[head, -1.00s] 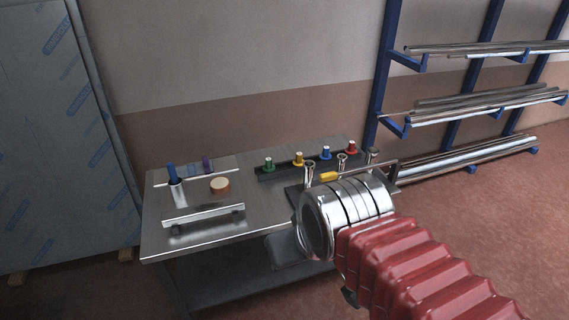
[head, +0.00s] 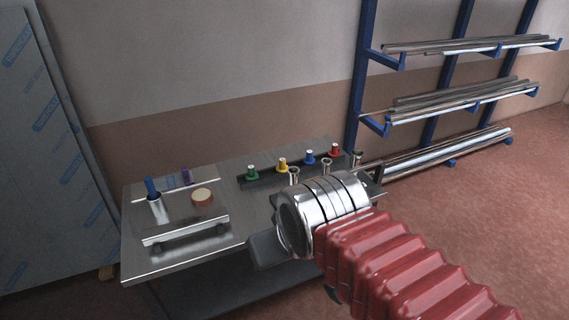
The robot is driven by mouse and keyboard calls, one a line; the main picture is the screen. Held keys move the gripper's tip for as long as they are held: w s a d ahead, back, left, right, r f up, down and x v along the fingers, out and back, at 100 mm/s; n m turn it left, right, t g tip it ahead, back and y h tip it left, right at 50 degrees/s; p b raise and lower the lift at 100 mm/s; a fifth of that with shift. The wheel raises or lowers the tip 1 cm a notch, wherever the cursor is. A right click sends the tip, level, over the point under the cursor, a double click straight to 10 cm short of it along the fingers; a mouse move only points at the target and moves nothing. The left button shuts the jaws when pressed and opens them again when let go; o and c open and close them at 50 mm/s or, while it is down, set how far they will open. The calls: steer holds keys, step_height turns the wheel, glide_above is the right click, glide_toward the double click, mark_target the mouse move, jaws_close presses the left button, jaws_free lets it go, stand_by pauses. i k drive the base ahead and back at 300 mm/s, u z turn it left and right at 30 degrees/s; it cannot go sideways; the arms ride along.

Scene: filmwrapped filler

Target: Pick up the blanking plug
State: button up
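I cannot tell which thing is the blanking plug. Green (head: 252,169), yellow (head: 282,164), blue (head: 310,157) and red (head: 335,150) flanged pieces stand in a row on a dark strip (head: 262,178) at the back of the metal table. A flat tan disc (head: 202,196) lies on the left part of the table. My gripper (head: 325,212) is at the end of the red-sleeved arm, over the table's right part.
Small metal fittings (head: 326,167) stand in front of the coloured row. A low metal platform (head: 186,228), a blue-topped holder (head: 152,189) and a purple piece (head: 186,177) are at left. A blue rack (head: 372,125) with metal bars stands right. A film-wrapped panel (head: 45,150) stands far left.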

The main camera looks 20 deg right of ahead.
mark_target(282, 168)
steer(key=i, duration=0.85)
steer(key=u, duration=0.05)
